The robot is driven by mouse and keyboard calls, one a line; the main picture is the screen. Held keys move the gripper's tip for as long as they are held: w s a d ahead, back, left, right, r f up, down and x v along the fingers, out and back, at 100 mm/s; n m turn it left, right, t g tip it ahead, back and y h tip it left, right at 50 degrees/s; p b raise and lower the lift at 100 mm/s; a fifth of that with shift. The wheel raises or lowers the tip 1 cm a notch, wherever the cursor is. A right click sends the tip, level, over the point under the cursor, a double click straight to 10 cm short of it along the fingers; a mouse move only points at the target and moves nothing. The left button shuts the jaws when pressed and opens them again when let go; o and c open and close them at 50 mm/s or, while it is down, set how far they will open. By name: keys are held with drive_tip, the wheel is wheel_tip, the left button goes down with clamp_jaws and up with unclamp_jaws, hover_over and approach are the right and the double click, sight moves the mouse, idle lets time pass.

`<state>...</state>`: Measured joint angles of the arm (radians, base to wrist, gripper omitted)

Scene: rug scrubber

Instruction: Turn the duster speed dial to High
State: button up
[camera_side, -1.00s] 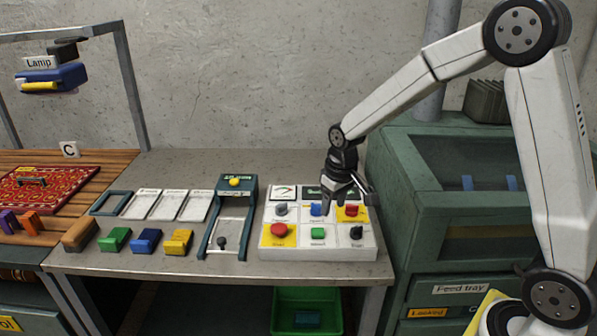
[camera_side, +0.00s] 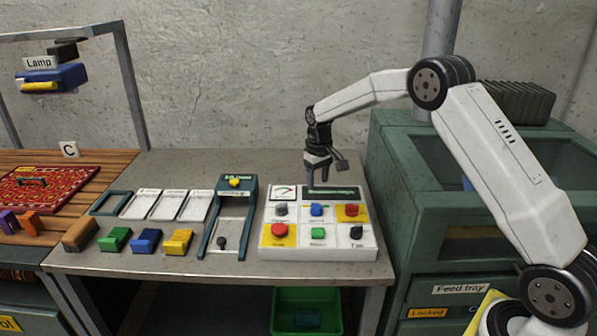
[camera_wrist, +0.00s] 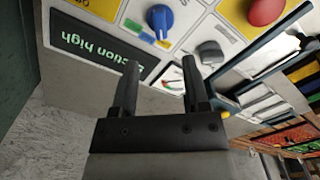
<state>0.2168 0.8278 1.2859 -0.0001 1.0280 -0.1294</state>
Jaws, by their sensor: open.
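The white control panel (camera_side: 265,240) lies on the grey table with two rows of controls. The back row has a dark grey knob (camera_side: 281,209), a blue dial (camera_side: 316,209) and a red control on yellow (camera_side: 351,209). The labels are too small to tell which is the duster speed dial. In the wrist view the blue dial (camera_wrist: 160,20) and grey knob (camera_wrist: 210,52) lie beyond my fingertips. The display (camera_wrist: 95,50) shows green text ending "ction high", partly cut off. My gripper (camera_side: 318,184) is open and empty above the panel's back edge, touching no dial.
The panel's front row has a large red button (camera_side: 279,229), a green button (camera_side: 318,232) and a black knob (camera_side: 356,232). A green-framed stand (camera_side: 250,215) is close on the left. A green cabinet (camera_side: 400,180) rises on the right. The wall is behind.

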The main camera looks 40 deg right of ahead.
sight(317, 204)
drive_tip(key=shift+f, duration=0.15)
drive_tip(key=shift+f, duration=3.75)
clamp_jaws()
